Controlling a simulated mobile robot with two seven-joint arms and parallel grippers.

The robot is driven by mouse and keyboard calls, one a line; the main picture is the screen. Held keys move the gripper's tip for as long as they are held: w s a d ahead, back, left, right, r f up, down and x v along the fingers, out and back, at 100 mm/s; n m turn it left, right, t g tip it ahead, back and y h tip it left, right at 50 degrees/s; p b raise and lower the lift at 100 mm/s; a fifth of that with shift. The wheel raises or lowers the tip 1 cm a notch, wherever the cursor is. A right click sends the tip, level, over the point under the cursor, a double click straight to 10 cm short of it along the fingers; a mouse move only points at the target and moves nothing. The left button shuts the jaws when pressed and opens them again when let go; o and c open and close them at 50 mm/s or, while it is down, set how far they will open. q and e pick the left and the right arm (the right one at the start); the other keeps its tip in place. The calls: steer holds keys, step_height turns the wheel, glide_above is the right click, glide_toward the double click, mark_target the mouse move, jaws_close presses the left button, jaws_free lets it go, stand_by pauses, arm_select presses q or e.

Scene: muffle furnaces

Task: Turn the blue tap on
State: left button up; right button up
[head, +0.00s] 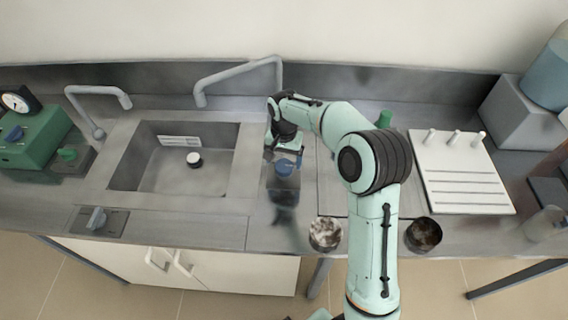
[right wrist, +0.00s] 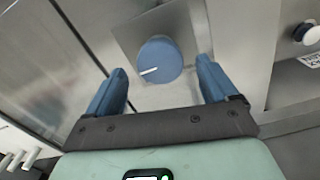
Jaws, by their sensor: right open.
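The blue tap knob (right wrist: 160,60) is round with a white mark line and sits on a grey square plate in the right wrist view. In the head view the knob (head: 284,168) shows just right of the sink, partly covered by my right gripper. My right gripper (right wrist: 164,90) is open, its two blue fingers apart on either side of the knob's near edge. No contact is visible between fingers and knob. In the head view the right gripper (head: 284,152) is over the counter, partly hidden by its own wrist. My left gripper is not in view.
A steel sink (head: 125,170) is left of the gripper, with curved spouts (head: 238,71) behind. A green box (head: 36,140) stands far left.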

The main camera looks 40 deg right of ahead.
mark_target(284, 167)
steer(key=shift+f, duration=1.1)
steer(key=c, duration=1.1)
steer(key=shift+o, duration=0.2)
steer(key=shift+n, duration=0.3)
steer(key=n, duration=0.2)
steer(key=shift+n, duration=0.3)
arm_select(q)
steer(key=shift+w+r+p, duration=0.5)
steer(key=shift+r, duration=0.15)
arm_select(e)
steer(key=shift+n, duration=1.8)
